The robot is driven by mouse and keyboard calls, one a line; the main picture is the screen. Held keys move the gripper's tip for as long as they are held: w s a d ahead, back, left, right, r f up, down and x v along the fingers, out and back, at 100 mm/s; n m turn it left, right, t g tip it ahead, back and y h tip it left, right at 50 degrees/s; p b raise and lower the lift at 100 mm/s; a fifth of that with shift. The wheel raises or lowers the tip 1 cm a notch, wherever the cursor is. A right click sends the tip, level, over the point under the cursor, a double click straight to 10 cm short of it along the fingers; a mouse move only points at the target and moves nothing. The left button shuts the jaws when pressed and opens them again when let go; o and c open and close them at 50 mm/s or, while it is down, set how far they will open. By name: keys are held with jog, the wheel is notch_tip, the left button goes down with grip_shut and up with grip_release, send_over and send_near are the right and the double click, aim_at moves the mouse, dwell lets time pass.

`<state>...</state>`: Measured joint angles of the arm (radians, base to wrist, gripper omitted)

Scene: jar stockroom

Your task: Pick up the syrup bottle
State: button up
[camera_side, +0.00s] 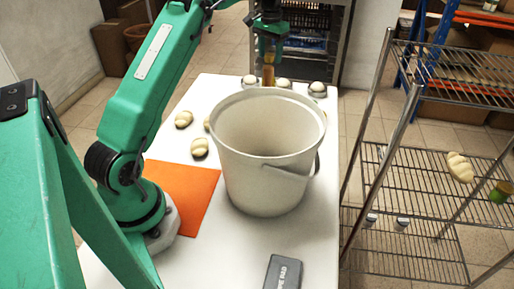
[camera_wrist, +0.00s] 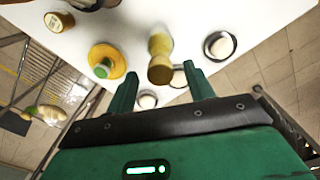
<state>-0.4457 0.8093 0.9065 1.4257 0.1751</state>
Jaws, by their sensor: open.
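An amber bottle with a narrow waist, which looks like the syrup bottle, stands at the far end of the white table in the side view (camera_side: 268,76). No label on it can be read. In the wrist view the bottle (camera_wrist: 160,58) lies between and just beyond the fingertips. My gripper (camera_side: 269,57) is above the bottle in the side view. In the wrist view my gripper (camera_wrist: 162,72) is open, with a gap showing on each side of the bottle. The bottle's lower part is partly hidden by the bucket in the side view.
A large white bucket (camera_side: 262,175) stands mid-table, near an orange mat (camera_side: 190,190). White-topped jars (camera_side: 318,89) stand near the bottle. The wrist view shows a yellow round thing with a green top (camera_wrist: 103,62) and a brown jar (camera_wrist: 58,21). A wire rack (camera_side: 430,165) stands right.

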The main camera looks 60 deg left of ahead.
jog(key=shift+s+f, duration=0.1)
jog(key=shift+f, duration=1.85)
jog(key=shift+c, duration=0.2)
grip_shut()
jog(key=shift+r, duration=0.1)
